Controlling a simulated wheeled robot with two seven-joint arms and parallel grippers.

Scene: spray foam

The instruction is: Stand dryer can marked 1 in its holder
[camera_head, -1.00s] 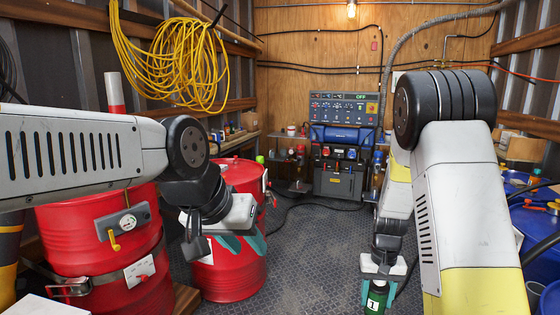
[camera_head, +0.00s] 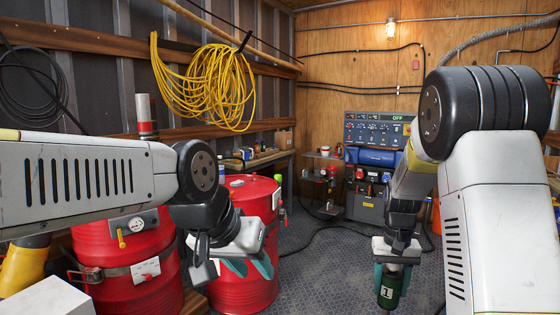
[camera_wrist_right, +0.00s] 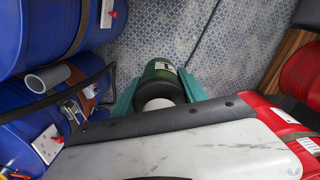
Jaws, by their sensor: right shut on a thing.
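The dark green can marked 1 (camera_head: 389,288) hangs roughly upright in my right gripper (camera_head: 391,272), above the floor at the lower right of the head view. Its label faces my head camera. In the right wrist view the can (camera_wrist_right: 160,75) sits between the teal fingers of the right gripper (camera_wrist_right: 160,90), which are shut on it. My left gripper (camera_head: 250,269) is at the lower middle of the head view, in front of a red drum, with its teal fingers apart and nothing between them. I cannot make out the can's holder in either view.
Red drums (camera_head: 245,215) stand at the left, below a coiled yellow hose (camera_head: 205,80). A control panel (camera_head: 378,130) stands at the back wall near a small shelf (camera_head: 322,172). Blue drums (camera_wrist_right: 30,40) show in the wrist view. The floor (camera_head: 320,265) in the middle is clear.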

